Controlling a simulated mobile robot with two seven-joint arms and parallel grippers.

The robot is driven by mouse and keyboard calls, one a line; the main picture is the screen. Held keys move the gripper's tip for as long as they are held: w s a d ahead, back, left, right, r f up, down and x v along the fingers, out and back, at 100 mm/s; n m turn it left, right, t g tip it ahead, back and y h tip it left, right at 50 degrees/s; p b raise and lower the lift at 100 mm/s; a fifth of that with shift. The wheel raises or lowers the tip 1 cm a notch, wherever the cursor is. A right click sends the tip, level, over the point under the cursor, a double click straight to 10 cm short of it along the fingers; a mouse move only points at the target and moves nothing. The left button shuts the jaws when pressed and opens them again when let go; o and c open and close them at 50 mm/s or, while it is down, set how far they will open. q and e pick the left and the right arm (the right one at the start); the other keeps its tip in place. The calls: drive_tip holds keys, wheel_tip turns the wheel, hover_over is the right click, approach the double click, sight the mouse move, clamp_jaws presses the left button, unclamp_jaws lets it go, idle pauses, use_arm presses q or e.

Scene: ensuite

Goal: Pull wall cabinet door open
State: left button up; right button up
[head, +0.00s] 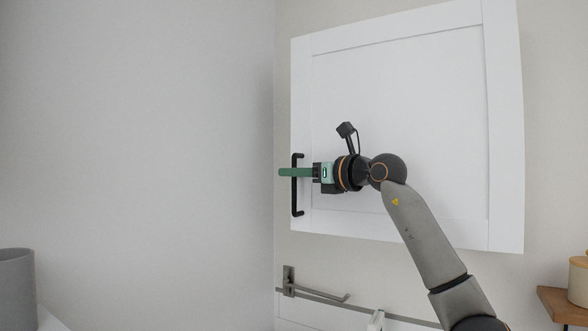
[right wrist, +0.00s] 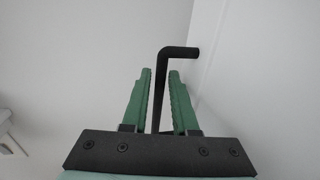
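The white framed wall cabinet door (head: 420,90) fills the upper right of the head view and looks shut. A black upright bar handle (head: 298,205) is near its lower left edge. My right gripper (head: 283,172) reaches the handle from the right. In the right wrist view, the handle (right wrist: 178,52) passes between the two green fingers of this gripper (right wrist: 160,76). The fingers are apart, with a gap showing on each side of the bar, so they are around it but not clamped. My left gripper is not in view.
A plain wall (head: 140,130) stands close on the left. Below the cabinet is a metal rail (head: 315,295) with a bracket. A wooden shelf (head: 562,305) with a canister (head: 578,283) is at the lower right. A grey cup-like container (head: 17,285) is at the lower left.

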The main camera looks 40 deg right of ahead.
drive_tip(key=shift+w, duration=0.1)
drive_tip(key=shift+c, duration=0.4)
clamp_jaws()
idle(1.0)
